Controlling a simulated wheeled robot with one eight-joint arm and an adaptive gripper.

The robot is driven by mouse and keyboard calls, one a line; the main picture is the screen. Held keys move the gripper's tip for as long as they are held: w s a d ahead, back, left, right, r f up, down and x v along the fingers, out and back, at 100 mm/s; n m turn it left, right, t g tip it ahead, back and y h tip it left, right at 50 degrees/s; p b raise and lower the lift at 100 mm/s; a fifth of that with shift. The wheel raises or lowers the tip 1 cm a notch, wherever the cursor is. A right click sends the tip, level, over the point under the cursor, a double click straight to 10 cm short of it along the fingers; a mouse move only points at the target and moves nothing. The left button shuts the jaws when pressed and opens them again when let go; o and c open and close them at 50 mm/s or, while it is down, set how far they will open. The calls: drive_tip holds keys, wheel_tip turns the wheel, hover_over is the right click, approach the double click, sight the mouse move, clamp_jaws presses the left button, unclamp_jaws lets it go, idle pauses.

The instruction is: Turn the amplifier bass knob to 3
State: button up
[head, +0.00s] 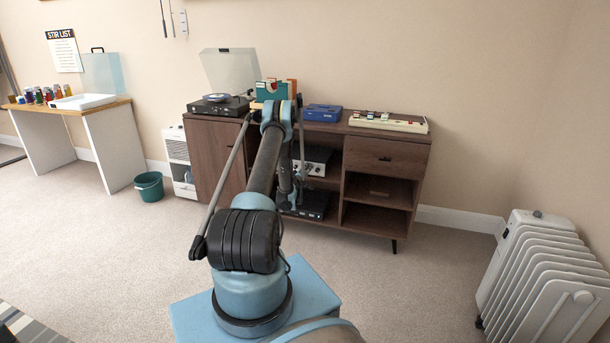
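A silver-faced unit with several dark knobs, which looks like the amplifier (314,163), sits on the upper middle shelf of the brown sideboard (385,158). My arm covers its left part. The knob labels and settings are too small to read, so I cannot tell which knob is the bass. My arm rises from the blue base, bends above the sideboard's front edge and hangs down before the middle shelves. My gripper (289,197) is at its lower end, mostly hidden behind my own arm. I cannot see its fingers clearly or any contact with the amplifier.
A black unit (315,205) lies on the shelf below. A turntable (219,105), a blue case (323,113) and a cream device (388,123) stand on top. A green bin (149,187) is left; a white radiator (545,268) is right. Carpet before the sideboard is clear.

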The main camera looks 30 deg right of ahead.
drive_tip(key=o, duration=0.5)
wheel_tip(320, 180, up, 6)
drive_tip(key=shift+f, duration=0.1)
drive_tip(key=shift+s+r, duration=0.1)
drive_tip(key=shift+r, duration=0.6)
drive_tip(key=c, duration=0.5)
wheel_tip(320, 180, up, 2)
drive_tip(key=shift+d+r, duration=0.1)
